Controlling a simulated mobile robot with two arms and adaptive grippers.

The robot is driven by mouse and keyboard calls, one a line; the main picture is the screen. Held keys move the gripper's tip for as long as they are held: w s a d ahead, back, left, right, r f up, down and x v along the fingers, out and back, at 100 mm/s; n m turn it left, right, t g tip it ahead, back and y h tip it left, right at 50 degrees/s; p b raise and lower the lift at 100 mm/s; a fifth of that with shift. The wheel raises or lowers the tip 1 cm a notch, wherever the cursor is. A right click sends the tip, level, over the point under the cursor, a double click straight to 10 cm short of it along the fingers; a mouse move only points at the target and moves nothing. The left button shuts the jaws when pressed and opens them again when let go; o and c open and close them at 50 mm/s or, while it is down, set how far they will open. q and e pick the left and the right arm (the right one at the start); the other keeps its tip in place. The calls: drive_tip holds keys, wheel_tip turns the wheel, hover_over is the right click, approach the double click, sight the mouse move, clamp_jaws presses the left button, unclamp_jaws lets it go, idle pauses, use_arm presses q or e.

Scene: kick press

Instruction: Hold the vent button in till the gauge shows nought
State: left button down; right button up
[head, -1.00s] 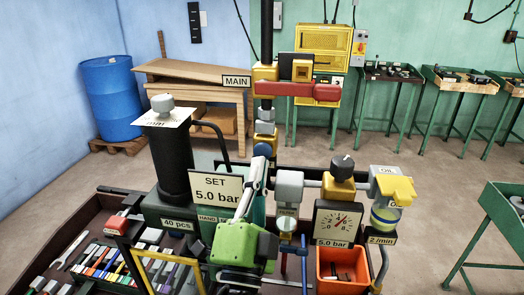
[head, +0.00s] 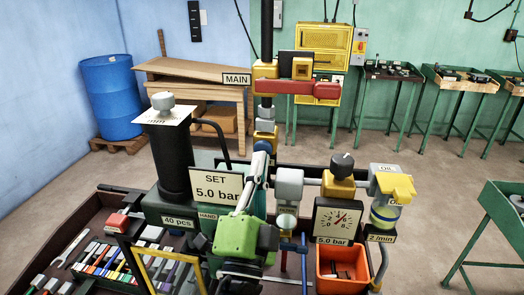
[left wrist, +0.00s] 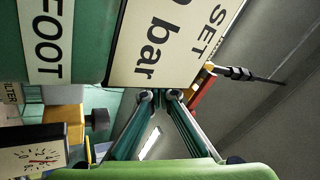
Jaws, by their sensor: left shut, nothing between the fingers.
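The gauge (head: 338,217) is a square dark-framed dial at the right of the press, with a red needle pointing up and right, off nought. It also shows in the left wrist view (left wrist: 40,160). A blue rounded part (head: 262,146) sits under the yellow main valve (head: 265,73); I cannot tell whether it is the vent button. My left gripper (head: 260,164), with a green body, is shut and empty, its tips at or just before that part. Contact is unclear. The fingertips (left wrist: 160,95) show near the SET sign in the left wrist view. My right gripper is out of view.
The SET 5.0 bar sign (head: 215,188) stands close left of my left gripper. The red handle (head: 300,88) is above. A yellow-topped oiler (head: 391,190) and an orange bin (head: 340,258) are right. A tool tray (head: 50,225) is lower left.

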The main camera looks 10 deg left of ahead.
use_arm(q)
drive_tip(key=shift+w, duration=0.3)
idle(0.7)
drive_tip(key=shift+w, duration=0.2)
idle(0.7)
drive_tip(key=shift+w, duration=0.2)
idle(2.5)
drive_tip(key=shift+s, duration=0.4)
drive_tip(key=shift+s+f+b, duration=0.1)
drive_tip(key=shift+s+b, duration=0.2)
drive_tip(key=shift+s, duration=0.2)
drive_tip(key=shift+s+b, duration=0.35)
drive_tip(key=shift+s, duration=1.6)
